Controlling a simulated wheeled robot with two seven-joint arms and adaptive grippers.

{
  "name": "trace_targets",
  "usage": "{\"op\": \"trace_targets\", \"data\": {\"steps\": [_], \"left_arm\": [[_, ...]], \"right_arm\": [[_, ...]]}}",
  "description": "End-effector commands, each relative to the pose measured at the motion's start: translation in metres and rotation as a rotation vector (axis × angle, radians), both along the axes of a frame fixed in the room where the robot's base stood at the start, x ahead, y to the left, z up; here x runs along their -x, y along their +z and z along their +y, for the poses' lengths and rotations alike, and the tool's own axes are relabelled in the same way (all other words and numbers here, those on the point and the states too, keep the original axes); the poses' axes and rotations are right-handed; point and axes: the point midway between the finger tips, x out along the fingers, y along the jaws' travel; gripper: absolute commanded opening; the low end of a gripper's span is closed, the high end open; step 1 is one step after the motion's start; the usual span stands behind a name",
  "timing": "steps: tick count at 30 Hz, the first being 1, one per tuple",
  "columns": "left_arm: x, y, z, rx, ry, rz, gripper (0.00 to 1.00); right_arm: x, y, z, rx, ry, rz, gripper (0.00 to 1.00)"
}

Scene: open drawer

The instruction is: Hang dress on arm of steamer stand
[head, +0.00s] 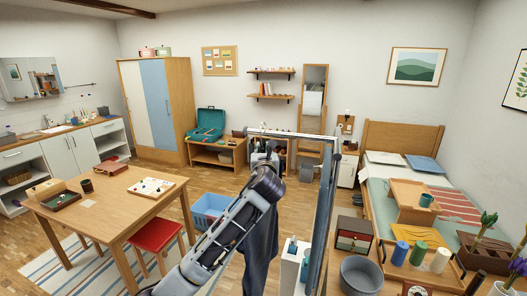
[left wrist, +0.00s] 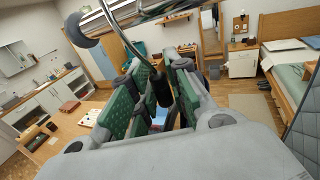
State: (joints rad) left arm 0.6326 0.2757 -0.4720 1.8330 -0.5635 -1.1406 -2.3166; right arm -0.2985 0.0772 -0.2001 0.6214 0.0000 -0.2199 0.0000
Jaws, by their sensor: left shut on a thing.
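A dark navy dress (head: 262,245) hangs below my left gripper (head: 263,152) in the head view, partly hidden by my arm. In the left wrist view, my left gripper (left wrist: 165,82) is shut on the black neck of the hanger (left wrist: 158,92). The hanger's thin metal hook (left wrist: 128,42) curves up across the stand's arm. The steamer stand's metal arm (head: 300,135) runs left from its post, just above the gripper; its grey-capped bar (left wrist: 120,20) also shows in the left wrist view. Whether the hook rests on the bar cannot be told. My right gripper is out of view.
A grey upright panel (head: 323,200) stands just right of my left arm. A wooden table (head: 105,205) with a red stool (head: 157,236) is at left. A blue basket (head: 208,212) is on the floor behind my arm. A bed (head: 450,170) is at right.

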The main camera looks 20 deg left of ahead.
Motion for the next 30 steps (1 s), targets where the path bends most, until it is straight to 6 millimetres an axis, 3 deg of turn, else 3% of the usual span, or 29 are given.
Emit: {"op": "trace_targets", "data": {"steps": [6, 23, 24, 30], "left_arm": [[-0.004, -0.007, 0.004, -0.002, 0.000, -0.002, 0.00], [-0.006, -0.012, 0.006, -0.001, -0.001, -0.002, 0.00], [-0.006, -0.012, 0.006, -0.001, -0.001, -0.002, 0.19], [-0.006, -0.012, 0.006, 0.000, -0.001, -0.001, 0.43]], "right_arm": [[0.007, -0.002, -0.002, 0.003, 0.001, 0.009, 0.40], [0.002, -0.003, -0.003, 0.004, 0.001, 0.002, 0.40], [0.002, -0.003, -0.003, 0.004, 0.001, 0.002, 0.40], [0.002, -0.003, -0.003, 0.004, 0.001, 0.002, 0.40]]}}
